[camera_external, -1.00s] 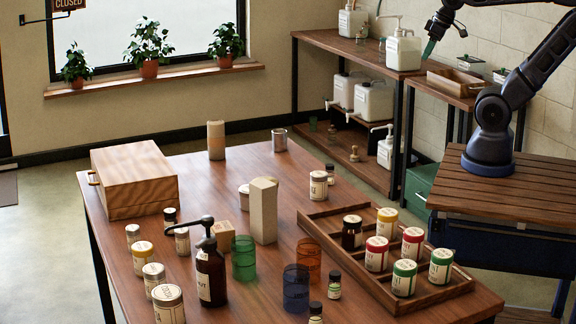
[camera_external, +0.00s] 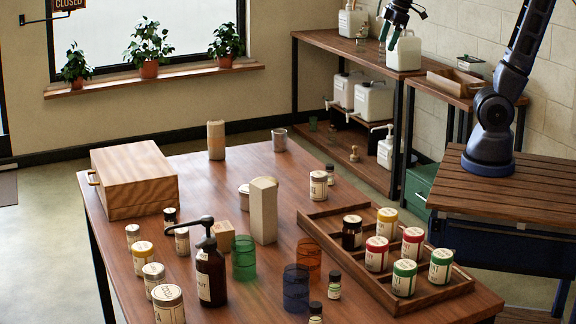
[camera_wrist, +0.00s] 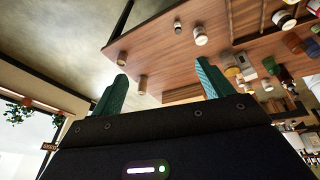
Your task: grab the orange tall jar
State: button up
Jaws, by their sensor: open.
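The orange tall jar (camera_external: 308,257) is a see-through orange glass standing upright on the wooden table (camera_external: 190,240). It stands just behind a blue glass jar (camera_external: 296,290), which partly overlaps it, and to the right of a green glass jar (camera_external: 244,258). My gripper (camera_external: 389,36) is high up at the top of the external view, well behind and above the orange jar. In the wrist view its two teal fingers (camera_wrist: 162,88) are spread apart with nothing between them.
A divided wooden tray (camera_external: 337,258) with several lidded jars is right of the orange jar. A wooden chest (camera_external: 135,185) is at the table's left.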

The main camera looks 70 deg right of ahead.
jog(key=w+a+f+n+g, duration=0.1)
jog(key=w+a+n, duration=0.2)
jog(key=w+a, duration=0.35)
jog(key=w+a+n, duration=0.3)
jog(key=w+a, duration=0.1)
jog(key=a, duration=0.5)
jog(key=w+a+f+n+g, duration=0.1)
jog(key=w+a+f+n, duration=0.15)
jog(key=a, duration=0.65)
jog(key=w+a+f+n, duration=0.2)
jog(key=a+f+n, duration=0.15)
jog(key=a, duration=0.65)
jog(key=n+g, duration=0.2)
jog(key=n, duration=0.8)
send_over(312, 239)
jog(key=a, duration=0.2)
notch_tip(312, 239, down, 25)
jog(key=shift+h, duration=0.3)
jog(key=f, duration=0.5)
jog(key=shift+s+f, duration=0.1)
jog(key=shift+s, duration=0.15)
jog(key=shift+w+a+f, duration=0.1)
jog(key=shift+w+f, duration=0.05)
jog(key=shift+f, duration=1.3)
jog(key=shift+w+a+f, duration=0.1)
jog(key=shift+f, duration=1.3)
jog(key=shift+c, duration=0.2)
